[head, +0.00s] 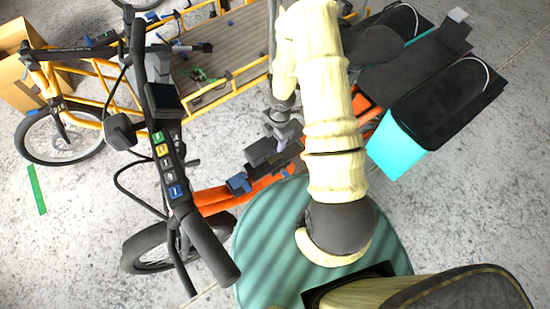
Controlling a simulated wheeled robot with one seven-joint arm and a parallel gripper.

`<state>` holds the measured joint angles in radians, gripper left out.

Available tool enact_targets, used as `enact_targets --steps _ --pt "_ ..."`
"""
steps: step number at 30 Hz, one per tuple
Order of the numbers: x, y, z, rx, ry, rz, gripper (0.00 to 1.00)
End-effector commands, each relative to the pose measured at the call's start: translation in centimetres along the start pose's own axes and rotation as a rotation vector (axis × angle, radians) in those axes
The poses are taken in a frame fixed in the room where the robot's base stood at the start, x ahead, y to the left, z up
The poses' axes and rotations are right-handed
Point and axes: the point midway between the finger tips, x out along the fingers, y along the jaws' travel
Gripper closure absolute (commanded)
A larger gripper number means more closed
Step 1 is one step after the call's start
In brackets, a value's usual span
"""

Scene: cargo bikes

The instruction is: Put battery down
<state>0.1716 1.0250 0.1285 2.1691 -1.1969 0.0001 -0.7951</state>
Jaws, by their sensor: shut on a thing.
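My gripper (282,138) is at the middle of the head view, low over the orange cargo bike frame (212,199). It is shut on a dark block, which looks like the battery (264,151). The block lies close along the orange frame tube. I cannot tell whether it touches the frame or hangs just above it. My arm comes down from the right and hides part of the frame and the area behind the gripper.
Black handlebars (170,150) with coloured buttons stand close on the left. A yellow cargo bike (85,85) with a slatted bed (225,50) is behind. A turquoise and black pannier (398,145) is on the right. Concrete floor is free at lower left.

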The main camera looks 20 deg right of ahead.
Motion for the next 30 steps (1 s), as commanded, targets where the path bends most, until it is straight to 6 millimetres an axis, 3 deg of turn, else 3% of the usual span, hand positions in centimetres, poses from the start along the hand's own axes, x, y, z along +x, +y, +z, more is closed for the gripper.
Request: enact_targets --steps 8,21,30 --pt "0.4 0.1 0.0 0.003 0.001 0.001 1.00" --pt "6.0 0.0 0.8 0.007 0.000 0.001 1.00" --pt "6.2 0.1 0.6 0.001 0.000 0.001 1.00"
